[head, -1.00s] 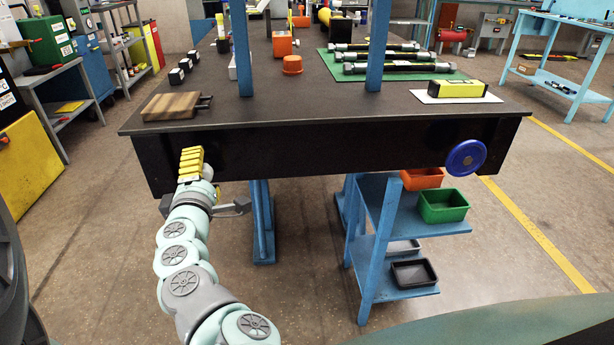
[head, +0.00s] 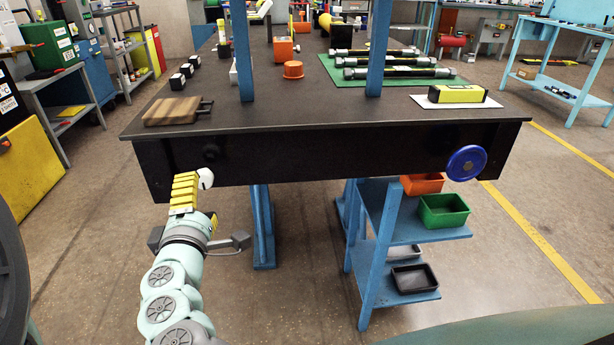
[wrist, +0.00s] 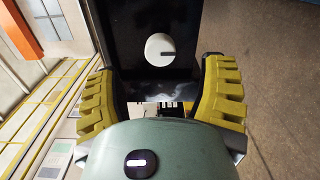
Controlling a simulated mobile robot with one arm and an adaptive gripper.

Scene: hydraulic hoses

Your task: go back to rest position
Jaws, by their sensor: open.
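My gripper (head: 188,183) is in front of the near black side of the workbench (head: 330,150), below its left part. It is open, and its two yellow ribbed fingers stand apart in the wrist view (wrist: 158,80). A white round knob (wrist: 160,49) with a dark slot shows beyond and between the fingers against a black surface. A white round piece (head: 206,178) shows just beside the fingertips in the head view, partly covered by the gripper. I see nothing held between the fingers.
A wooden board (head: 172,110) lies at the bench's left near corner. A blue handwheel (head: 466,162) is on the right of the bench front. A blue shelf (head: 400,270) with bins stands under the bench. Open floor (head: 80,250) lies at left.

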